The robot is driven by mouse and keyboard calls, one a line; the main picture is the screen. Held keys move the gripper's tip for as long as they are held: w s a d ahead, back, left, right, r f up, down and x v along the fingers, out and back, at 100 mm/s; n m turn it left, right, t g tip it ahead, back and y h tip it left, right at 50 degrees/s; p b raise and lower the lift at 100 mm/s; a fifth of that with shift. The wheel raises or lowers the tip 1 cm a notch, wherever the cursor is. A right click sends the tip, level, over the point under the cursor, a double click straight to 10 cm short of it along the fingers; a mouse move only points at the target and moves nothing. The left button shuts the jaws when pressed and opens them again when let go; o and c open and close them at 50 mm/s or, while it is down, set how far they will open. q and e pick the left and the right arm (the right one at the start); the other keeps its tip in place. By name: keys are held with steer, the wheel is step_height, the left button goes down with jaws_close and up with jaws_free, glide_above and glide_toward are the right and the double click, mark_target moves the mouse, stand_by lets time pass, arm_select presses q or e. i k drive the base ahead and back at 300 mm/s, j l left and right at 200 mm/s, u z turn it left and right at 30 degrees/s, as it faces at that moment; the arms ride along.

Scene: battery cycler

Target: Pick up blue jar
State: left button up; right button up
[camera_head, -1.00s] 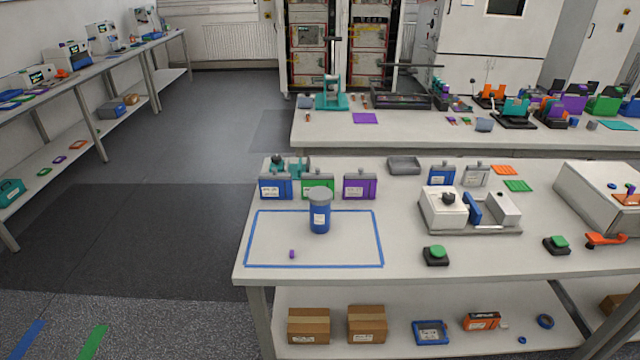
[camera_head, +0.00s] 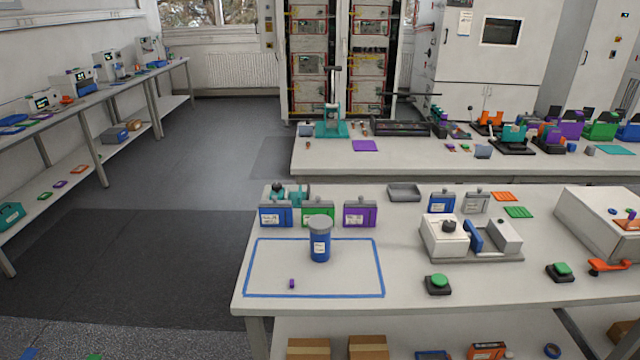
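The blue jar (camera_head: 320,247) stands upright on the near table, with a grey lid and a white label. It stands at the upper middle of a blue-taped rectangle (camera_head: 247,268). A small purple piece (camera_head: 292,284) lies in the same rectangle, to the lower left of the jar. Neither of my grippers shows in the head view, and nothing touches the jar.
Blue, green and purple boxes (camera_head: 360,214) stand in a row behind the jar. A white device (camera_head: 446,236) and a green button (camera_head: 439,282) are to its right. The near table (camera_head: 390,315) has clear surface around the jar's front and right.

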mark_target(320, 245)
steer(key=i+l+u, duration=0.1)
steer(key=l, duration=0.2)
steer(key=i+l, duration=0.15)
steer(key=l, duration=0.2)
steer(key=i+l+u, duration=0.15)
steer(key=l, duration=0.45)
steer(key=i+u, duration=0.05)
